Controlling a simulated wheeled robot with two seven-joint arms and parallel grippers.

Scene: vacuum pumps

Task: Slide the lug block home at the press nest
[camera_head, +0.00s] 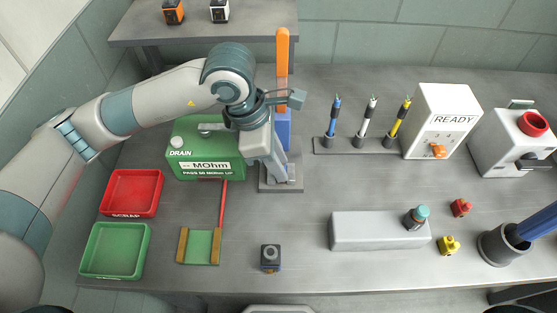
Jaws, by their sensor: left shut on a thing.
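The press stands at the back middle, with an orange lever (283,55) upright on a blue column (284,130) and a grey base (281,187). My left gripper (281,178) reaches in from the left and points down at the press base, where the nest is. It is shut on a small grey piece, apparently the lug block, which the fingers mostly hide. I cannot tell how far the piece sits in the nest. My right gripper is not in view.
Left are a green DRAIN box (205,165), a red tray (130,192), a green tray (115,250) and a green pad (201,246) with wooden sides. A grey block (378,232) and pen rack (358,147) stand right.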

